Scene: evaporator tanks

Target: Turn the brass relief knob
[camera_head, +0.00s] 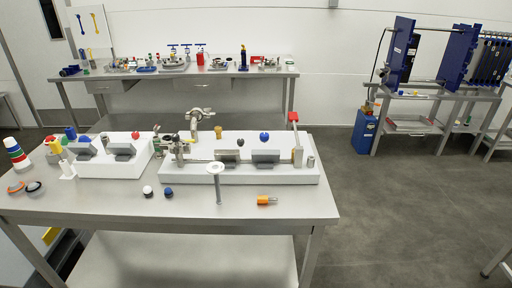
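A small gold-coloured knob (219,131) shows at the back of the larger white block (240,178) on the near table; it looks like the brass knob, but it is too small to be sure. Small metal fittings (178,150) sit at the left end of that block, and whether any of them is brass is unclear. Neither of my grippers is in view.
The table's front strip is mostly clear. Open floor (420,220) lies to the right.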

